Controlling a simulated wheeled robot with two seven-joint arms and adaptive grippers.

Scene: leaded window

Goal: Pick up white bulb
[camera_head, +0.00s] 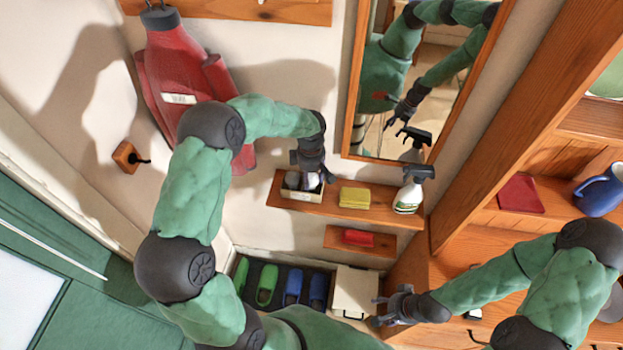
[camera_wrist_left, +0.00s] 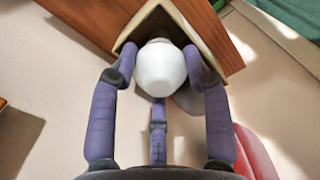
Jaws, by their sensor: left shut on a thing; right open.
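The white bulb (camera_wrist_left: 160,66) shows in the left wrist view between the fingers of my left gripper (camera_wrist_left: 160,75), which is shut on it. Part of the bulb sits at the mouth of an open box. In the head view my left gripper (camera_head: 311,178) is over the small box (camera_head: 300,194) on the upper wooden shelf, and something white shows beneath its fingers. I cannot tell whether the bulb is clear of the box floor. My right gripper (camera_head: 386,309) is open and empty, near the white bin at the lower right.
The upper shelf (camera_head: 330,209) also holds a yellow sponge (camera_head: 354,198) and a spray bottle (camera_head: 409,192). A red item (camera_head: 358,238) lies on the lower shelf. A mirror (camera_head: 405,100) hangs above. Slippers (camera_head: 267,284) and a white bin (camera_head: 355,287) stand below. A red coat (camera_head: 180,80) hangs left.

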